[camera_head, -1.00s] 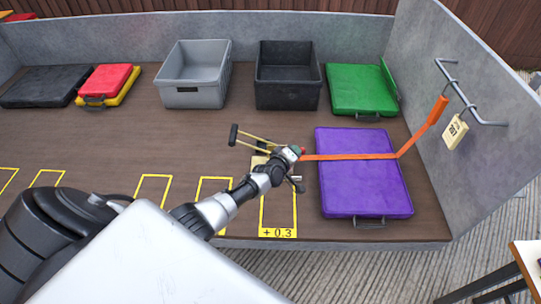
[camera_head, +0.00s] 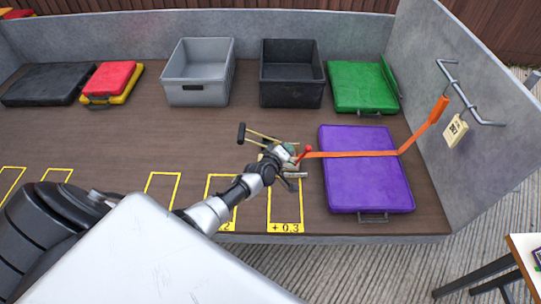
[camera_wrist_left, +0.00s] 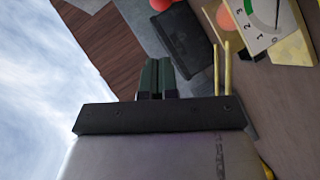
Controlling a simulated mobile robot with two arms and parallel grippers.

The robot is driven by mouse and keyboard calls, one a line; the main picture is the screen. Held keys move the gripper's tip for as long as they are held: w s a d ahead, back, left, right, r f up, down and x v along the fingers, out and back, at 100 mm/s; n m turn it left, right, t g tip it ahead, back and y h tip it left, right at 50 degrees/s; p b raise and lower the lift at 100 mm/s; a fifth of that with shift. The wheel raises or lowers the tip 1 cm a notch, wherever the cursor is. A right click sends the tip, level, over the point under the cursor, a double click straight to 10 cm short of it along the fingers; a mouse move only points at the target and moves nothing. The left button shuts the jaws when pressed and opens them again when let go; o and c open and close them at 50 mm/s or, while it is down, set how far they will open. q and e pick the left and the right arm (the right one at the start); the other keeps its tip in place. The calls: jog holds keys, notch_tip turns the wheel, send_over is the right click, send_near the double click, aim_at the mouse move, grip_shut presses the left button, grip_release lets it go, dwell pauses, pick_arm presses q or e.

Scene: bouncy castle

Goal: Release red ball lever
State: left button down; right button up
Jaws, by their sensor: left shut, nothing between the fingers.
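A red ball lever (camera_head: 307,149) shows just right of my left gripper (camera_head: 291,150) in the head view, at the near end of an orange strap. The gripper's fingers look closed and empty, close beside the ball; I cannot tell if they touch it. In the left wrist view the dark green fingers (camera_wrist_left: 158,62) are together. Red round shapes (camera_wrist_left: 224,18) show ahead, one cut by the top edge. A white dial gauge (camera_wrist_left: 268,18) with a green mark is at upper right. My wrist hides much of the device. My right gripper is not in view.
The orange strap (camera_head: 352,154) crosses a purple case (camera_head: 365,185) toward the right wall's hook rail (camera_head: 470,100). Thin yellow rods (camera_head: 265,137) end in a black handle (camera_head: 241,133). Grey (camera_head: 198,90) and black bins (camera_head: 291,92) stand behind.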

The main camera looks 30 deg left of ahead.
pick_arm(q)
jog(key=p+v, duration=0.2)
jog(key=v, duration=0.5)
jog(key=shift+d+r, duration=0.25)
jog(key=shift+d, duration=0.15)
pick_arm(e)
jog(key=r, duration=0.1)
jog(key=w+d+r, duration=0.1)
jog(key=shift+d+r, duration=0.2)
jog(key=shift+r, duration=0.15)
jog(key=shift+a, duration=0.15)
